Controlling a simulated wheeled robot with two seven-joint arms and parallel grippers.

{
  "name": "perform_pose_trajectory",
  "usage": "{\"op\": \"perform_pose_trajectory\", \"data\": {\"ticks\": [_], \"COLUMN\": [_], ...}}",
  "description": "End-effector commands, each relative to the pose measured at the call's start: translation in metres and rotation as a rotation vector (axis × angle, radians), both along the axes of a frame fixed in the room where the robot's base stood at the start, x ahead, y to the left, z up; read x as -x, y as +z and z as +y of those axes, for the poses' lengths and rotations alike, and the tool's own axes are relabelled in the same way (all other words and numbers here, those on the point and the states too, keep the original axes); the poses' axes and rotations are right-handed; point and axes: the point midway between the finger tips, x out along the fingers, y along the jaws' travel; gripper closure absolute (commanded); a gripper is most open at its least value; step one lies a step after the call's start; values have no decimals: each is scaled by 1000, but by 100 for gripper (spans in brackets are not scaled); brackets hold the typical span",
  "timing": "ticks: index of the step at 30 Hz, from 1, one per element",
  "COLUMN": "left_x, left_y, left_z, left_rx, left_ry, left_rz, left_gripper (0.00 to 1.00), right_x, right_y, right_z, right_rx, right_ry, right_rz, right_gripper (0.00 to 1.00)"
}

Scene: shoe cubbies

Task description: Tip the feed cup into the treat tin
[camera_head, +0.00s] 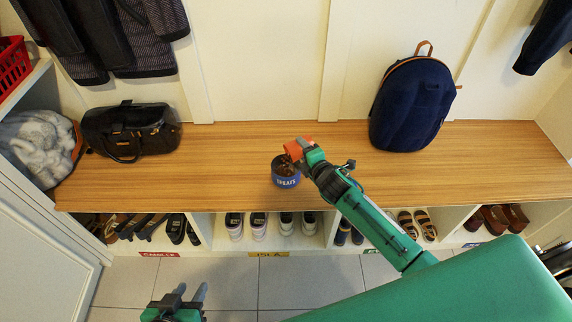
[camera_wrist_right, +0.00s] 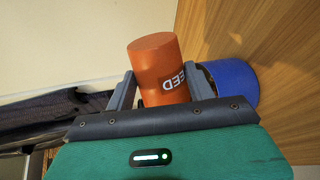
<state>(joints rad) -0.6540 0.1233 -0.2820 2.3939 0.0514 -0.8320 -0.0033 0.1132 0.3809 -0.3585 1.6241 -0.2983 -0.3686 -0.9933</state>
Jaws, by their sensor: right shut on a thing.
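The orange feed cup (camera_head: 295,148) is held tilted above the blue treat tin (camera_head: 286,182) on the wooden bench. My right gripper (camera_head: 304,151) is shut on the cup. In the right wrist view the cup (camera_wrist_right: 158,68), with its lettering upside down, sits between the two fingers, and the blue tin (camera_wrist_right: 236,82) shows beyond it. Brown pieces show at the tin's top below the cup; I cannot tell whether they are falling or lying in the tin. My left gripper (camera_head: 188,294) is low at the bottom edge, in front of the bench, open and empty.
The wooden bench (camera_head: 230,150) is mostly clear around the tin. A black handbag (camera_head: 130,132) is at left and a navy backpack (camera_head: 412,105) at right. Shoes stand in cubbies under the bench. A grey fluffy bundle (camera_head: 38,145) lies far left.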

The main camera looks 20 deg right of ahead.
Motion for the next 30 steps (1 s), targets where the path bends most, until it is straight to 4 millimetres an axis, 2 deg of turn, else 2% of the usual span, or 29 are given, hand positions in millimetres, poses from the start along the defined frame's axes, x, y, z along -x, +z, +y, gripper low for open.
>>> {"op": "perform_pose_trajectory", "data": {"ticks": [30], "left_x": [5], "left_y": [1], "left_z": [10], "left_rx": [-39], "left_ry": [4], "left_rz": [61], "left_gripper": [64], "right_x": [1], "right_y": [4], "right_z": [5], "right_rx": [94], "right_ry": [1], "right_rz": [-16], "right_gripper": [71]}}
